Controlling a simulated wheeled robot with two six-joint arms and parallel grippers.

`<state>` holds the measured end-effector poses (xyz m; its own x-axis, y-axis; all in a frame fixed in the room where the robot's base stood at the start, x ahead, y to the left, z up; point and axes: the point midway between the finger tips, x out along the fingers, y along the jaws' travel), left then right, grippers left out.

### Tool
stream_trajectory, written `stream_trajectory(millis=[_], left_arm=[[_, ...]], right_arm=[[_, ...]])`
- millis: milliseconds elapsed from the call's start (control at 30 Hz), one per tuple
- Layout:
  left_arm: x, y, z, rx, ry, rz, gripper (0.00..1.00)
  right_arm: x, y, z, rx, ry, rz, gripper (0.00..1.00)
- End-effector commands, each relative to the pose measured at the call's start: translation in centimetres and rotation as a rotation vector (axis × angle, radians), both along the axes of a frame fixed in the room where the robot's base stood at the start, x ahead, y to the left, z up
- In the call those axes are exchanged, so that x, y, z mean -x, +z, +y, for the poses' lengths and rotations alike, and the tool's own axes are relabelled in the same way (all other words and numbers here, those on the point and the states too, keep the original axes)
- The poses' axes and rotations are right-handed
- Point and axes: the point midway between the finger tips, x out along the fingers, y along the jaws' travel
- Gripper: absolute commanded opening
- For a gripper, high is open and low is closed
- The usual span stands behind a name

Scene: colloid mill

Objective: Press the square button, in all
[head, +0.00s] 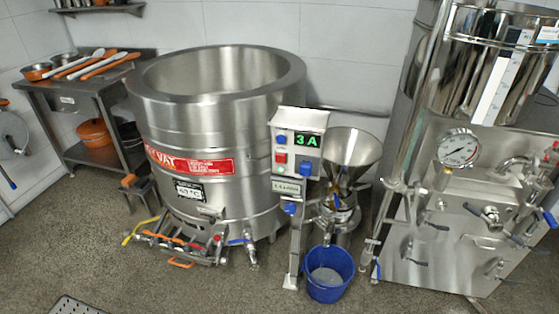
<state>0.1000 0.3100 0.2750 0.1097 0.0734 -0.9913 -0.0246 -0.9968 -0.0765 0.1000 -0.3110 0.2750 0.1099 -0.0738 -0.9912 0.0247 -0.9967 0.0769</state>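The control box (297,155) of the colloid mill stands on a steel post in the middle of the head view. A red, square-looking button (280,158) sits on the left of its front face, with a small pale mark on it. A blue button (281,140) sits above it. A lit green display (307,141) reading "3 A" is to its right. A blue plug-like part (306,180) is at the lower right of the box. Neither of my grippers shows in the head view, and nothing touches the buttons.
A steel funnel (352,150) stands right of the box, with a blue bucket (328,285) below it. A large steel vat (160,115) is behind to the left. A steel machine with a gauge (458,148) stands at right. The floor in front is mostly clear.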

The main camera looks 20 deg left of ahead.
Motion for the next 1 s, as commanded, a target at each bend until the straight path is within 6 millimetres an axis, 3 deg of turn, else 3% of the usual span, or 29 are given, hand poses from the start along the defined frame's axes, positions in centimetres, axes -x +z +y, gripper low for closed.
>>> stream_trajectory(millis=[33,133,1000], left_arm=[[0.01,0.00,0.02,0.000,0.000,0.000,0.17],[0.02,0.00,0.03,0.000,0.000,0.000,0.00],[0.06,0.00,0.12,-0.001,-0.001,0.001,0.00]], right_arm=[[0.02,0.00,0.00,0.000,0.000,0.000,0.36],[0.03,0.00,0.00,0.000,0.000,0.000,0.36],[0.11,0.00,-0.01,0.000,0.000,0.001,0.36]])
